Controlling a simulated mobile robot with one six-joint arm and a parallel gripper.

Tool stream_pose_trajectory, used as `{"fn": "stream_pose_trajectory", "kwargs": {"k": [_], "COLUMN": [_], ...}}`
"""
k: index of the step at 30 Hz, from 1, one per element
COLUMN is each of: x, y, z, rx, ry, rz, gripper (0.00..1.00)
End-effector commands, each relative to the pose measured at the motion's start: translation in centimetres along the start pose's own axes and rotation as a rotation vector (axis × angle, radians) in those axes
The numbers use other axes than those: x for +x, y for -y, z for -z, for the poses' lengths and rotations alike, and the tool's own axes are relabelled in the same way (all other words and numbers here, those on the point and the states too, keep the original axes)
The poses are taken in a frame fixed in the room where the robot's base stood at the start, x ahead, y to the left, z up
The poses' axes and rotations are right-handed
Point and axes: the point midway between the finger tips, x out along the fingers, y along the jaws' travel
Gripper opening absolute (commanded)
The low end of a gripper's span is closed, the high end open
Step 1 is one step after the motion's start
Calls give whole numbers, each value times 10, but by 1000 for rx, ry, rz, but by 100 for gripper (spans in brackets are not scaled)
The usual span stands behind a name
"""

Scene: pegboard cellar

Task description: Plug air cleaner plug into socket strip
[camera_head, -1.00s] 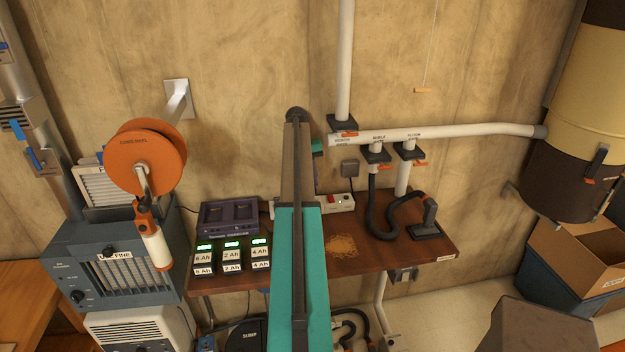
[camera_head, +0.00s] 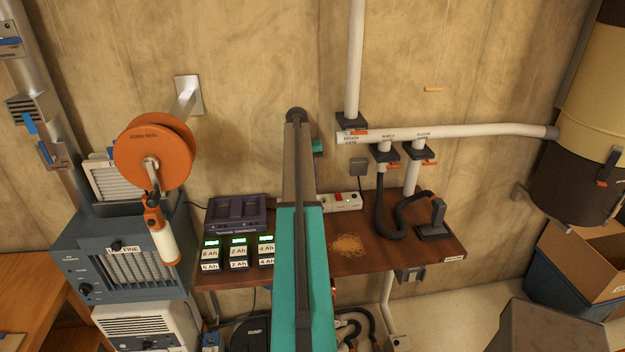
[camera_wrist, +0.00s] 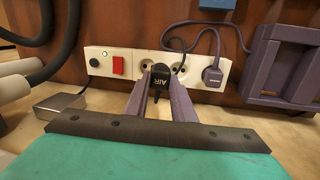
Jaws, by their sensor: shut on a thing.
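The air cleaner plug (camera_wrist: 160,78), black and marked AIR, is between the two purple fingers of my gripper (camera_wrist: 161,90) in the wrist view. My gripper is shut on it. The plug is in front of the white socket strip (camera_wrist: 132,66), between visible socket holes; I cannot tell whether its pins are in. A dark cord loops up from it. The strip has a red switch (camera_wrist: 118,65), and a purple plug (camera_wrist: 213,77) sits in its right end. In the head view my arm hides the gripper and part of the strip (camera_head: 350,199).
The blue-grey air cleaner (camera_head: 125,262) stands left of the brown bench (camera_head: 400,254). A purple charger (camera_head: 235,214) and several labelled batteries (camera_head: 238,252) are on the bench. A black hose (camera_head: 381,205) hangs to the right. A metal box (camera_wrist: 62,103) is near my gripper.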

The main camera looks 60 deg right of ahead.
Motion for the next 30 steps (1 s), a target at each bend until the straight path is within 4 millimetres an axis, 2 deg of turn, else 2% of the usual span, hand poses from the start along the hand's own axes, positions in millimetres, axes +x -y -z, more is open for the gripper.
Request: {"fn": "stream_pose_trajectory", "kwargs": {"k": [30], "x": [6], "y": [32], "z": [6], "rx": [0], "ry": [0], "rz": [0], "gripper": [0]}}
